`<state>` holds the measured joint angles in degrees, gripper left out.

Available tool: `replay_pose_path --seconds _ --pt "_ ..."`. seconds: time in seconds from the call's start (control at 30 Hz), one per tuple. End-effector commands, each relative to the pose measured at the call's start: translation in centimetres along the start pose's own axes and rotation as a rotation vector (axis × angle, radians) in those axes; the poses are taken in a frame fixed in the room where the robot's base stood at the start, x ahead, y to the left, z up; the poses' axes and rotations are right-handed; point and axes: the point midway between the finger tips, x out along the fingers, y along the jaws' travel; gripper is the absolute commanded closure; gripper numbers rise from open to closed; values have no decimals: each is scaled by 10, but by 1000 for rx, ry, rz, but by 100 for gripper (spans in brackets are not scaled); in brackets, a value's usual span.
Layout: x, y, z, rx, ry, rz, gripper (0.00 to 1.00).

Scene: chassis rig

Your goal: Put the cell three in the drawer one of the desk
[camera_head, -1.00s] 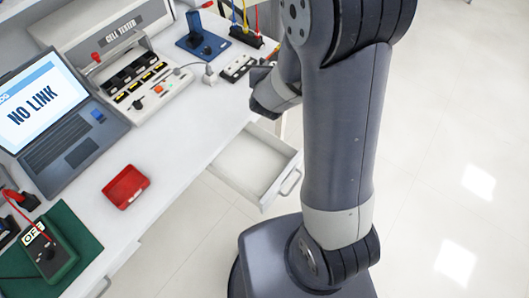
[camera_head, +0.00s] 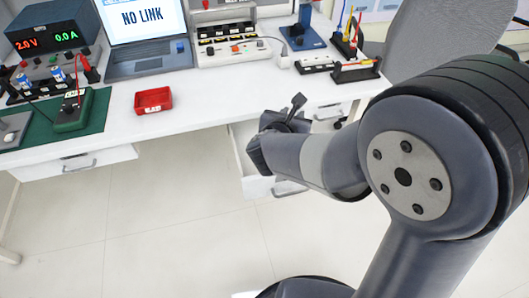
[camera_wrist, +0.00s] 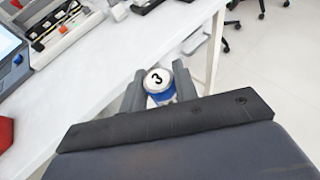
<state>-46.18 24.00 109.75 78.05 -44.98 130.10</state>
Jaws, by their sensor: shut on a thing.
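Cell three (camera_wrist: 159,82), a small cylinder with a white top marked 3 and a blue body, is between the fingers of my gripper (camera_wrist: 160,88) in the wrist view. My gripper is shut on it. In the head view my gripper (camera_head: 279,130) is at the desk's front edge, above the open drawer (camera_head: 262,187); the cell is hidden there. The gripper and arm cover part of the drawer's inside. The white desk (camera_head: 205,107) runs across the view. I cannot read which drawer is number one.
A red tray (camera_head: 153,100) sits near the desk's front edge. A laptop (camera_head: 150,62), the cell tester (camera_head: 228,45), a blue stand (camera_head: 301,38) and a power supply (camera_head: 52,38) stand behind. Another drawer (camera_head: 75,163) at left is shut. A grey chair (camera_head: 425,45) is at back right.

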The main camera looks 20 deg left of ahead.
Motion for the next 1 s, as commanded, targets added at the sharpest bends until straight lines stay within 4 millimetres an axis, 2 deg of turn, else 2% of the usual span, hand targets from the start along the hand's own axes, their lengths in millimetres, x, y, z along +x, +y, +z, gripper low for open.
replay_pose_path --seconds 0.03,0.2,0.37,0.47,0.57,0.8,1.0 --pt "-4 19 -24 -9 -2 26 100" --pt "-27 58 -58 -30 -1 77 100" --pt "-42 77 -74 -43 -1 104 100" --pt "-41 81 -78 -45 -1 107 100" --pt "-26 83 -81 -45 0 105 100" --pt "35 88 -86 -45 0 104 100" --pt "63 92 -87 -44 -1 108 100"
